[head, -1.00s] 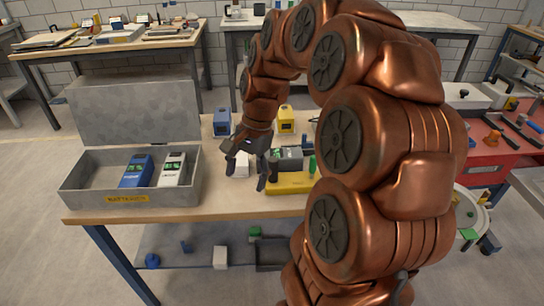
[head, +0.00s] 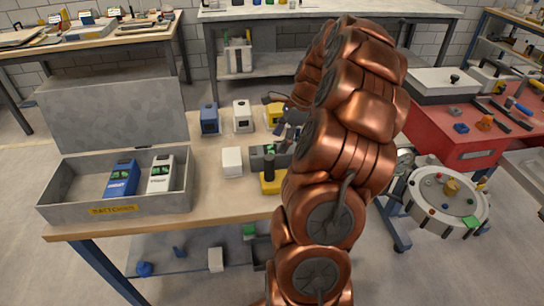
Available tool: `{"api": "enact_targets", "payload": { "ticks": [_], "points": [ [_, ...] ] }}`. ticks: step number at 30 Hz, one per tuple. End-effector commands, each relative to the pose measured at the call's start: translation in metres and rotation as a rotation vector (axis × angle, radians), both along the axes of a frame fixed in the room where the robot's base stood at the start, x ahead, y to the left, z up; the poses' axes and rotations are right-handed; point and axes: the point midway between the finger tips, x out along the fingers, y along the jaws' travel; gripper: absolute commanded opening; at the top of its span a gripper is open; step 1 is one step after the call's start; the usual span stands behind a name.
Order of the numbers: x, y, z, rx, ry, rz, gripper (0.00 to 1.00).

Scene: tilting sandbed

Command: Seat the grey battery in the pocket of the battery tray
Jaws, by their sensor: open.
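A grey box (head: 162,208) with a raised lid and a yellow label stands at the table's left. A dark grey piece with green spots (head: 257,160) sits behind a yellow block (head: 269,186) with a dark post, partly behind my arm. I cannot tell whether it is the grey battery or the tray, and I see no clear pocket. My gripper (head: 288,122) is open above the table's back right, apart from the box; its fingers are mostly hidden.
A white block (head: 231,161) stands mid-table. Blue (head: 209,119), white (head: 242,117) and yellow (head: 272,114) units stand along the back. A red bench (head: 465,125) with tools and a round turntable (head: 447,199) are at right. The wood between box and white block is bare.

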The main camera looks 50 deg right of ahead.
Motion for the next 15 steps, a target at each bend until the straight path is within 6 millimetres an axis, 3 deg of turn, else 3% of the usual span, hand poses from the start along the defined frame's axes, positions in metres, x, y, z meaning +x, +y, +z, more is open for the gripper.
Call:
{"api": "enact_targets", "payload": {
  "ticks": [8,15],
  "points": [
    [0.004,0.007,-0.017,0.0,0.0,0.002,0.75],
    [0.011,0.018,-0.046,0.001,0.001,0.005,0.75]
  ]
}}
